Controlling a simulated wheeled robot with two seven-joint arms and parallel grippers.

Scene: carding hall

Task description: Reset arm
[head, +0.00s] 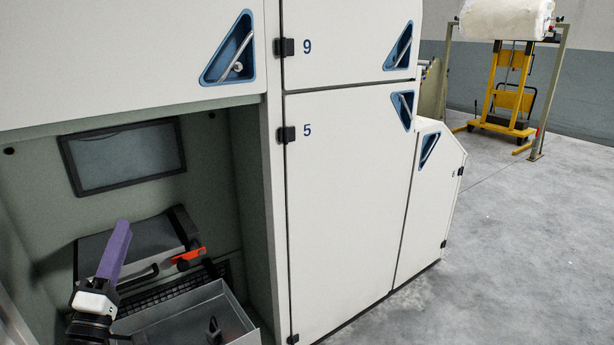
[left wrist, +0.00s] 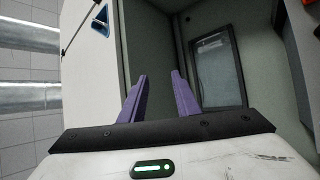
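My left gripper (head: 120,232) has purple fingers and a white body, and it is at the lower left of the head view, in front of the open recess of the machine. Its fingers point up and overlap there. In the left wrist view the two fingers (left wrist: 159,78) stand apart with nothing between them, so it is open and empty. The recess and its dark window panel (left wrist: 219,72) show beyond the fingertips. My right gripper is not in view.
White cabinet doors (head: 345,200) stand to the right. A yellow trolley (head: 508,95) is far back; the grey floor (head: 510,250) is clear.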

